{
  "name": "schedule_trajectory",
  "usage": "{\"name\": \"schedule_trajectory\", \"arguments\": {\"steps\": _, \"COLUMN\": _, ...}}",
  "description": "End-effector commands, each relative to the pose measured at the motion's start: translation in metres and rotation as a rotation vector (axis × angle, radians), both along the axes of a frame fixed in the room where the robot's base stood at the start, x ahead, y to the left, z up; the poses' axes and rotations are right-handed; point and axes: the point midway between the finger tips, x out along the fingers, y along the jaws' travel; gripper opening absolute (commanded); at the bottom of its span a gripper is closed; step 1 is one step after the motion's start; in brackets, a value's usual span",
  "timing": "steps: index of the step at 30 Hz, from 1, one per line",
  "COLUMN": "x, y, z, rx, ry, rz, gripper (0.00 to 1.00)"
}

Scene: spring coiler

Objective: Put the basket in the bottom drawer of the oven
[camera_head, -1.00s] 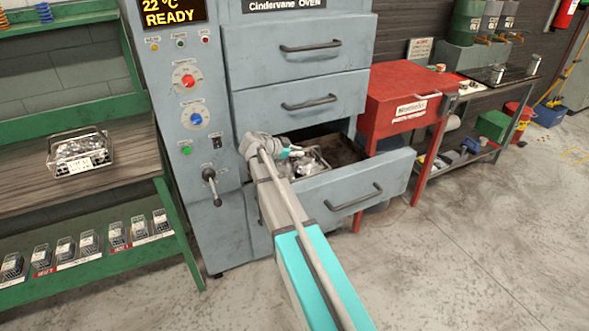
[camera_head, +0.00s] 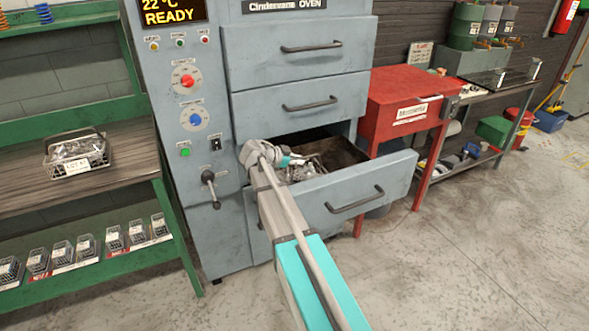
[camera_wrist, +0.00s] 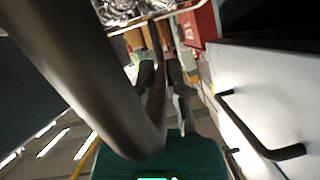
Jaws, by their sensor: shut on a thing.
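The oven (camera_head: 215,100) stands in the middle, with its bottom drawer (camera_head: 375,185) pulled open and the two drawers above it shut. A wire basket of shiny metal parts (camera_head: 302,172) is inside the open drawer, on its left side. The drawer front hides its lower part, so I cannot tell whether it touches the drawer floor. My gripper (camera_head: 288,160) is at the basket and shut on it. In the wrist view my gripper (camera_wrist: 166,80) has its fingers close together, with the basket's parts (camera_wrist: 120,10) just beyond them and the drawer handle (camera_wrist: 262,140) on the right.
A red cabinet (camera_head: 400,105) stands close on the oven's right. The floor (camera_head: 480,240) at front right is clear.

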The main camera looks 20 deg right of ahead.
Motion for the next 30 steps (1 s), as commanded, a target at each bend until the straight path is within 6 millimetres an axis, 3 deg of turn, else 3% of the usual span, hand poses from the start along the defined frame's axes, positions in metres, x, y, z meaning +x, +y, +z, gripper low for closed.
{"name": "schedule_trajectory", "arguments": {"steps": 6, "x": 0.0, "y": 0.0, "z": -0.017, "rx": -0.002, "ry": -0.001, "rz": 0.0, "gripper": 0.0}}
{"name": "schedule_trajectory", "arguments": {"steps": 21, "x": 0.0, "y": 0.0, "z": -0.02, "rx": -0.002, "ry": -0.001, "rz": 0.0, "gripper": 0.0}}
{"name": "schedule_trajectory", "arguments": {"steps": 22, "x": 0.0, "y": 0.0, "z": -0.02, "rx": 0.0, "ry": 0.0, "rz": 0.0, "gripper": 0.18}}
{"name": "schedule_trajectory", "arguments": {"steps": 27, "x": 0.0, "y": 0.0, "z": -0.02, "rx": 0.0, "ry": 0.0, "rz": 0.0, "gripper": 0.49}}
{"name": "schedule_trajectory", "arguments": {"steps": 30, "x": 0.0, "y": 0.0, "z": -0.02, "rx": 0.0, "ry": 0.0, "rz": 0.0, "gripper": 0.49}}
